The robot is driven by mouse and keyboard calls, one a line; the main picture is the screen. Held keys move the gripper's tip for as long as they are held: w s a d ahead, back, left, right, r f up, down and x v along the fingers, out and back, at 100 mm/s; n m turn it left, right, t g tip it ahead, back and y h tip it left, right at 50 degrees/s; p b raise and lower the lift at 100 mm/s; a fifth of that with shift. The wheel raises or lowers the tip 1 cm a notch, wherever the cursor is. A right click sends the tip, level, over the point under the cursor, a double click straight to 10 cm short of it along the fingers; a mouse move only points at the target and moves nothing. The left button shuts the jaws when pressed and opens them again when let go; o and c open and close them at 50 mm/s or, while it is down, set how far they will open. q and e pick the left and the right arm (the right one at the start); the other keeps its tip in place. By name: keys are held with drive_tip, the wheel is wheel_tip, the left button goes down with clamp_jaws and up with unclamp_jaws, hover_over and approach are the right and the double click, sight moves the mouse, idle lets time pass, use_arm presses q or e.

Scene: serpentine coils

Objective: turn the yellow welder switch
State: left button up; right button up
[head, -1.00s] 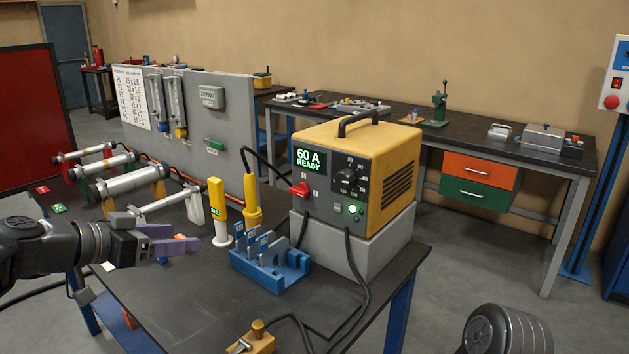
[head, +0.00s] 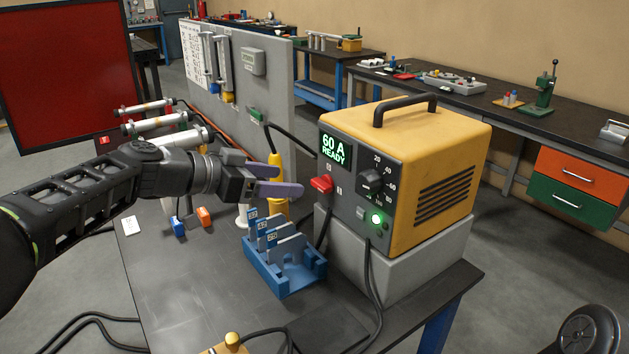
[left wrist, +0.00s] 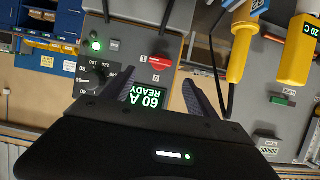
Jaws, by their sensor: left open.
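The yellow welder (head: 440,150) stands on a grey block on the bench. Its front reads "60 A READY" and carries a red switch (head: 321,184), a black dial (head: 371,181) and a lit green lamp (head: 376,219). My left gripper (head: 290,175) is open and empty, just left of the red switch and apart from it. In the left wrist view the welder's front is upside down. There the red switch (left wrist: 161,62) lies beyond the fingertips, between marks I and 0, its handle lying sideways. My right gripper is out of view.
A blue rack (head: 290,280) with upright plates stands below my left gripper. A yellow-handled tool (head: 278,195) stands behind the gripper. Black cables (head: 370,285) hang from the welder's front. The bench's front left is mostly clear.

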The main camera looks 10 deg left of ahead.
sight(319, 183)
use_arm(q)
drive_tip(key=p+x, duration=0.2)
drive_tip(key=x, duration=0.4)
drive_tip(key=shift+w+d, duration=0.25)
drive_tip(key=shift+w+d+f, duration=0.35)
drive_tip(key=shift+w+d, duration=0.05)
drive_tip(key=c, duration=1.4)
